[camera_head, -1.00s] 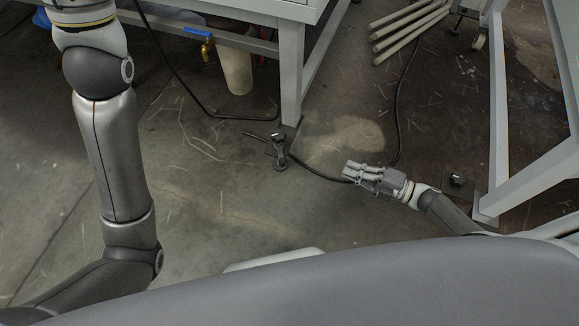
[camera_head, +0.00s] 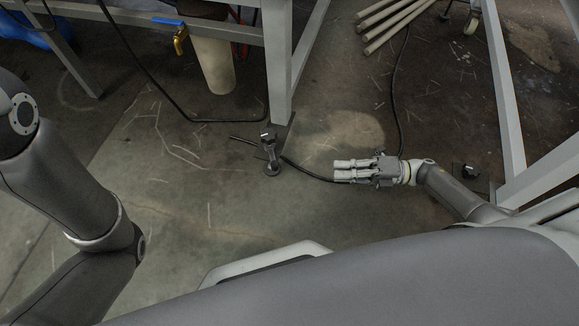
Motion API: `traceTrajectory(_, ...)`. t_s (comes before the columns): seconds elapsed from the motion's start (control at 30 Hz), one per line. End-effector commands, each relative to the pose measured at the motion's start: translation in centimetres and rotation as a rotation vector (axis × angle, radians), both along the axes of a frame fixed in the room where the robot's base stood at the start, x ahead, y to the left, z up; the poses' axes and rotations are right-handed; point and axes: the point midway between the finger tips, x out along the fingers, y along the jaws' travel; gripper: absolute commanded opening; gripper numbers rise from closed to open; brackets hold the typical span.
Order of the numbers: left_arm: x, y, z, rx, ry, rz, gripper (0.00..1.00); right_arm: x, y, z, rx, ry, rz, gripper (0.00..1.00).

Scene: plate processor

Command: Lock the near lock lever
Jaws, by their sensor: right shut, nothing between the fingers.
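A dark upright lock fitting (camera_head: 270,155) with a small lever-like top stands on the floor by the foot of a grey frame leg, left of my right gripper. A second dark fitting (camera_head: 465,172) sits by another leg's foot at the right, partly behind my right arm. I cannot tell for certain which one is the near lock lever. My right gripper (camera_head: 337,170) is shut and empty, its fingers pointing left, apart from the left-hand fitting. My left arm enters at the left, with its gripper out of view.
Grey frame legs (camera_head: 277,70) and (camera_head: 508,110) rise on both sides. A black cable (camera_head: 398,110) runs over the floor past my right gripper. A blue-handled valve (camera_head: 178,38), a beige cylinder (camera_head: 212,65) and several pipes (camera_head: 400,22) are farther back. The central floor is mostly clear.

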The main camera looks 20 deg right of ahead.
Motion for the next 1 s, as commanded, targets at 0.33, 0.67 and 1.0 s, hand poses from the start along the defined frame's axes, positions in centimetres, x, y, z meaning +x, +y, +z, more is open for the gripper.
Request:
traceTrajectory(0.33, -0.7, -0.1, -0.4, 0.001, -0.019, 0.002, 0.40, 1.1, 3.5, -0.3, 0.003, -0.002, 0.002, 0.00)
traceTrajectory(0.67, -0.8, -0.1, -2.7, 0.002, -0.022, 0.002, 0.40, 3.4, 10.1, -0.3, 0.003, -0.003, 0.000, 0.00)
traceTrajectory(1.0, -0.7, -0.1, -4.2, 0.002, -0.020, 0.001, 0.40, 4.5, 13.2, -0.1, 0.000, 0.001, -0.001, 0.00)
